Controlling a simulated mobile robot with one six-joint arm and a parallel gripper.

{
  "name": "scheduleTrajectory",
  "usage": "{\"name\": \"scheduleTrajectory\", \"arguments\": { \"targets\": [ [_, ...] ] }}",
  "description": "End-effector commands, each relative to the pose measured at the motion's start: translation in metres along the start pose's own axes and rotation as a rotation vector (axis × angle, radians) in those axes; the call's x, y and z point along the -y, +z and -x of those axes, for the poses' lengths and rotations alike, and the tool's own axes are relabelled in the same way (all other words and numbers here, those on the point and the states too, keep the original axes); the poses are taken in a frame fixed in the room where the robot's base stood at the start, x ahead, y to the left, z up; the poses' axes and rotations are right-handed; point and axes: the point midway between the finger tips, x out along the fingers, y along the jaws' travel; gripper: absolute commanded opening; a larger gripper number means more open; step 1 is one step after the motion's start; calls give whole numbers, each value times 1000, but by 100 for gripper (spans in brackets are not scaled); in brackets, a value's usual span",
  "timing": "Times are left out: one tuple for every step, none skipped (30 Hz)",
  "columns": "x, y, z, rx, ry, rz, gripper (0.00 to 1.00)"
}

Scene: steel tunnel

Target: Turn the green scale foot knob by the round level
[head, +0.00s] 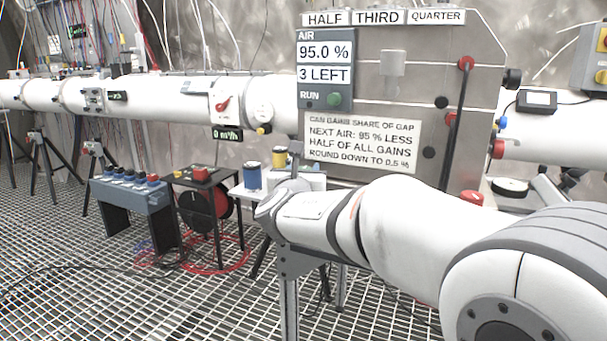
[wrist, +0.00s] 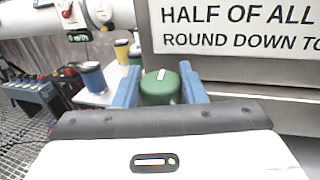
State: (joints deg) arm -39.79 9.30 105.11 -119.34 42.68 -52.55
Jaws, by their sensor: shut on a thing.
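The green scale foot knob (wrist: 160,88) shows in the wrist view, round, with a white mark on its top pointing roughly up the picture. My gripper (wrist: 159,76) has its two blue fingers on either side of the knob, shut on it. In the head view the knob is hidden behind my arm's end, and I cannot make out the fingers there. I cannot pick out the round level in either view.
A blue can (head: 252,176) and a yellow can (head: 279,157) stand on a white surface left of my gripper. A grey steel cabinet with a rules sign (head: 363,142) rises close behind. A blue switch box (head: 130,190) and a red-and-black reel (head: 204,208) stand further left.

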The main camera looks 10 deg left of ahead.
Motion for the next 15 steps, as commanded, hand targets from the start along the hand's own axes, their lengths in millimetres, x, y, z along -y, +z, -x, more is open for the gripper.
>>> {"name": "scheduleTrajectory", "arguments": {
  "targets": [
    [2, -4, -1, 5, 23, -5, 15],
    [2, -5, 0, 7, 41, -6, 15],
    [2, -5, 0, 8, 64, -7, 15],
    [2, -5, 0, 8, 82, -5, 15],
    [2, -6, -1, 7, 98, -6, 15],
    [1, -5, -1, 8, 119, -6, 15],
    [1, -5, 0, 7, 134, -7, 15],
    [1, -5, -1, 8, 148, -7, 15],
    [1, -5, -1, 9, 167, -7, 15],
    [1, -5, -1, 8, 180, -7, 15],
    [1, -5, -1, 9, 195, -6, 15],
    [1, -4, 0, 10, 213, -7, 15],
    [1, -4, 0, 12, 227, -7, 15],
    [1, -3, -1, 13, 241, -7, 15],
    [0, -4, -1, 13, 260, -7, 15]
  ]
}}
